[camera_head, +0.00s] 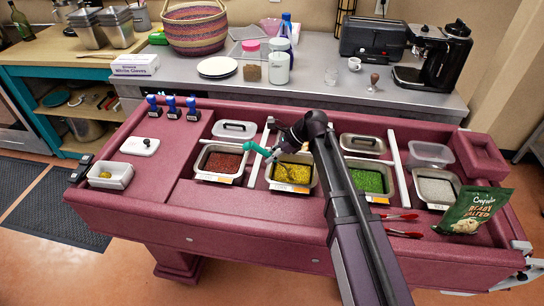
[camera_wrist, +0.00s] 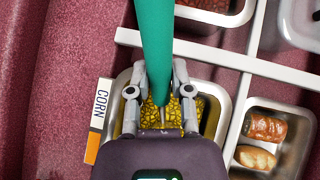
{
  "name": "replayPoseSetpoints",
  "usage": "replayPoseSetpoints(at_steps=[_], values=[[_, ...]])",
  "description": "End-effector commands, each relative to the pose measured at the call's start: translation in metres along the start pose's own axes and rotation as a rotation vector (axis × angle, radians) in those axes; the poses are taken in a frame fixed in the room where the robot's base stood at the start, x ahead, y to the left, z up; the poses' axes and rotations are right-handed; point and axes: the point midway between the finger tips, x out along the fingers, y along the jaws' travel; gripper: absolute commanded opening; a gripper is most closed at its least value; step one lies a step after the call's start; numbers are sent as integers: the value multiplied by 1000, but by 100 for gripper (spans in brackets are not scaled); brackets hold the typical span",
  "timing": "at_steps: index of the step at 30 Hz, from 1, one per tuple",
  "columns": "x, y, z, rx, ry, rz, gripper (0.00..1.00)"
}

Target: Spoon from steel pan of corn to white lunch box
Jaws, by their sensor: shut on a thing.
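The steel pan (camera_head: 314,178) of corn (camera_head: 291,174) is sunk in the red counter; its label reads CORN in the wrist view (camera_wrist: 101,105). My gripper (camera_head: 271,151) is over the pan's back left and is shut on the teal handle of the spoon (camera_head: 259,149). The handle (camera_wrist: 154,35) runs between both fingers in the wrist view and points away from the pan. The spoon's bowl is hidden, so I cannot tell whether it holds corn. The white lunch box (camera_head: 112,182) stands open at the far left, with some yellow food inside.
A white lid (camera_head: 140,146) lies behind the lunch box. A pan of red food (camera_head: 222,163) lies between the lunch box and the corn. Blue-topped stampers (camera_head: 172,106) stand behind. A pan of green food (camera_head: 367,180) is right. The counter left of the red pan is clear.

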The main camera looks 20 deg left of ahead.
Motion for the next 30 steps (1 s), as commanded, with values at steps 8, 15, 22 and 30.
replayPoseSetpoints(at_steps=[8,15,22,30], values=[[2,0,-3,-1,11,1,0],[-2,0,5,-1,46,0,0],[-7,0,15,-1,84,0,0],[-14,0,30,0,149,1,0]])
